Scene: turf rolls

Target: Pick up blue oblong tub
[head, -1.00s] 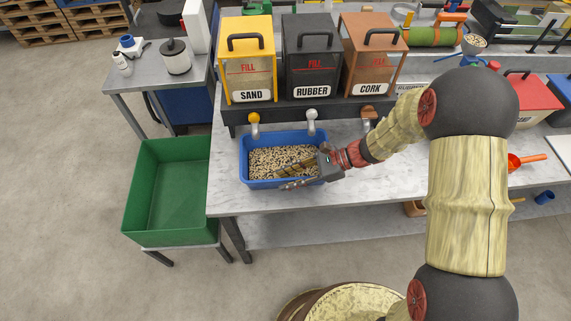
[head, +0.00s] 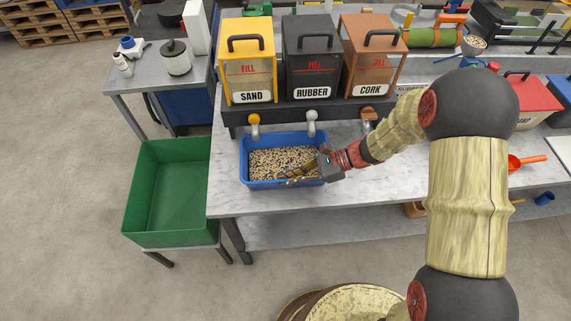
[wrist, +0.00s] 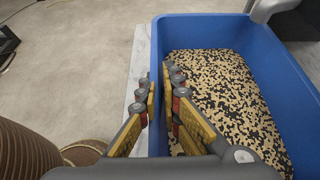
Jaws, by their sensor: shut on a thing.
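The blue oblong tub (head: 252,182) stands on the bench under the spouts of the sand and rubber bins, filled with speckled tan-and-black granules (head: 285,160). My gripper (head: 292,178) is at the tub's near right part. In the wrist view, the tub's wall (wrist: 157,70) runs between the two fingers of my gripper (wrist: 161,85), one finger outside and one inside over the granules. The fingers are shut on this wall. The tub looks level and appears to rest on the bench.
The sand (head: 248,60), rubber (head: 312,58) and cork (head: 370,55) bins stand on a dark shelf behind the tub, with spouts (head: 311,117) hanging close to its back rim. An empty green crate (head: 170,190) stands left of the bench. The bench top (head: 400,175) right of the tub is clear.

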